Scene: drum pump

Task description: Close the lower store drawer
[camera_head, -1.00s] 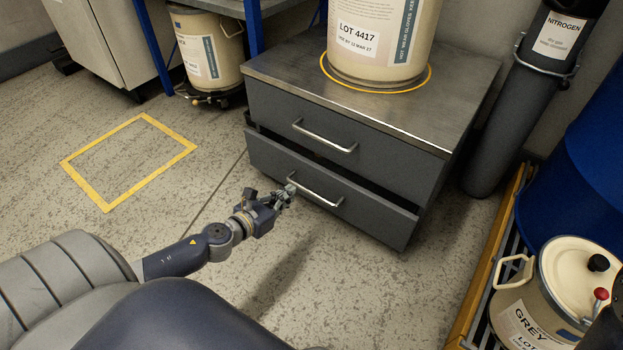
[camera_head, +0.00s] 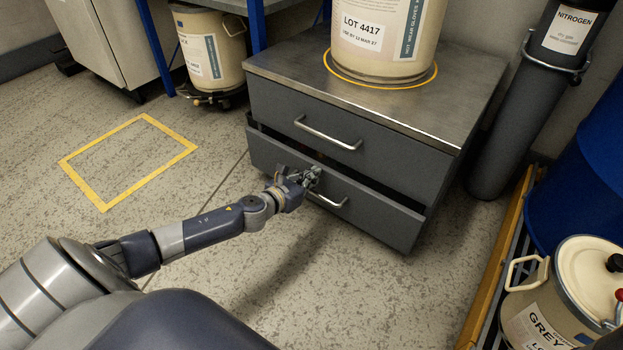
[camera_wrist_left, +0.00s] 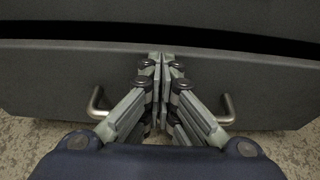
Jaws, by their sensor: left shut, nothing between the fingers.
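The lower store drawer (camera_head: 375,213) is a dark grey front with a metal bar handle (camera_head: 333,202). It stands a little way out from the cabinet, with a dark gap along its top edge. My left gripper (camera_head: 313,175) is shut and empty, its tips at the drawer front near the handle. In the left wrist view the closed fingertips (camera_wrist_left: 160,62) are against or very near the drawer front (camera_wrist_left: 245,85), between the two ends of the handle (camera_wrist_left: 229,108), whose middle is hidden by the fingers. My right gripper is not in view.
The upper drawer (camera_head: 300,125) is flush in the cabinet (camera_head: 450,110). A large drum labelled LOT 4417 (camera_head: 385,40) stands on top. A yellow-edged rack (camera_head: 497,265) with a pail (camera_head: 590,275) is at right. Floor at left is clear, with a yellow taped square (camera_head: 128,160).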

